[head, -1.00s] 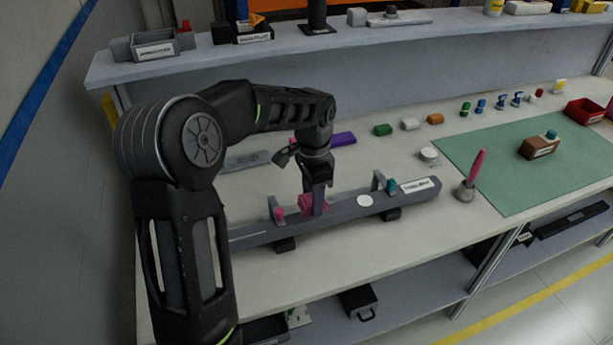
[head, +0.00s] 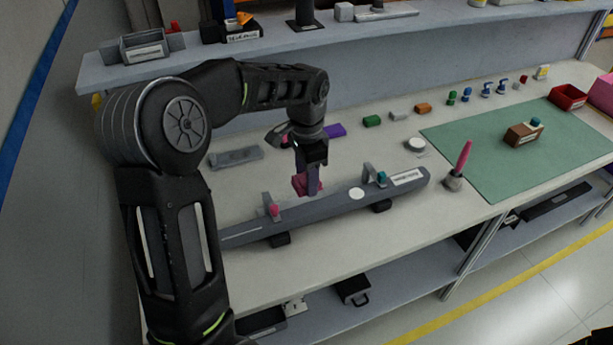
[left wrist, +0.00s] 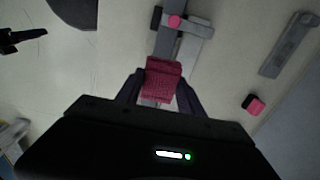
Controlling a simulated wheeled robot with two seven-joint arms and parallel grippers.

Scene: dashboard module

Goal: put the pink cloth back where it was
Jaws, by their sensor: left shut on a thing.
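The pink cloth (head: 300,184) is held in my left gripper (head: 309,188), which is shut on it. In the head view the cloth shows at the back edge of the long grey dashboard module (head: 335,205), and it appears to be held above it. In the left wrist view the folded cloth (left wrist: 162,80) sits between the two fingers of my left gripper (left wrist: 160,88), with part of the module (left wrist: 187,48) beyond it. The gripper fingers hide part of the cloth.
The module has upright brackets, one with a pink knob (head: 274,210), one with a teal knob (head: 381,177). A pink-handled tool stands in a grey holder (head: 453,182). A green mat (head: 480,165) lies right. Small coloured blocks line the back. A raised shelf (head: 200,65) runs behind.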

